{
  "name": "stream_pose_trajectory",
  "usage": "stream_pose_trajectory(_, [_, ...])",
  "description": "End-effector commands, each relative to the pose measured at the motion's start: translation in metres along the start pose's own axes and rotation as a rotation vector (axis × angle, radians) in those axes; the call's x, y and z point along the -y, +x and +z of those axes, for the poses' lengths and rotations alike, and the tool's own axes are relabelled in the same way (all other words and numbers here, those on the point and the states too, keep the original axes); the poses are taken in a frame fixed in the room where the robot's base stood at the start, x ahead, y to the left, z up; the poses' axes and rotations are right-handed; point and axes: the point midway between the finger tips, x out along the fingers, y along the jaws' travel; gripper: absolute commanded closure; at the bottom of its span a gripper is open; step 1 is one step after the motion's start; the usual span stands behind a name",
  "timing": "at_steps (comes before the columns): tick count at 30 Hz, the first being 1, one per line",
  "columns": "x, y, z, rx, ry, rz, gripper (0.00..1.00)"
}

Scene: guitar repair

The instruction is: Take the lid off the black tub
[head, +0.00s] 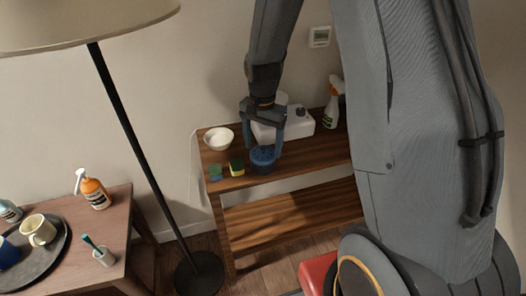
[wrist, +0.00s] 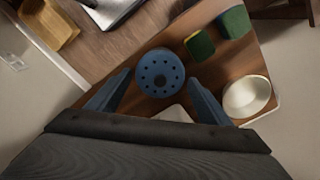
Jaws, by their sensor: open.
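A small dark tub (head: 263,168) stands upright on the wooden shelf's top, near its front edge. A round blue lid (head: 262,154) with a ring of small holes lies on it; the lid shows from above in the wrist view (wrist: 160,70). My gripper (head: 262,140) points down over the tub, with its jaws open and nothing held. In the wrist view my gripper's fingers (wrist: 160,84) reach to either side of the lid, with a gap visible on each side. The tub's walls are mostly hidden under the lid in the wrist view.
Left of the tub on the wooden shelf (head: 300,165) are a yellow-and-green sponge (head: 236,167), a green block (head: 215,172) and a white bowl (head: 218,138). Behind are a white container (head: 296,124) and a spray bottle (head: 333,104). A floor lamp (head: 128,115) stands left.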

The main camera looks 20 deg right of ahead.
Motion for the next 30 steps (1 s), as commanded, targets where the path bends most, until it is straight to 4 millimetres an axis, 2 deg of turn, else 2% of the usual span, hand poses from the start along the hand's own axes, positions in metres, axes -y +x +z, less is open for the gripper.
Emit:
stream_pose_trajectory(10, [0.0002, 0.0059, 0.0001, -0.001, -0.001, -0.001, 0.29])
stream_pose_trajectory(18, [-0.0001, 0.0061, 0.0003, 0.000, -0.001, 0.000, 0.74])
stream_pose_trajectory(19, [-0.0002, 0.0063, 0.0004, 0.000, -0.001, 0.000, 0.77])
stream_pose_trajectory(30, [-0.0015, 0.0083, 0.0016, 0.003, -0.001, 0.003, 0.79])
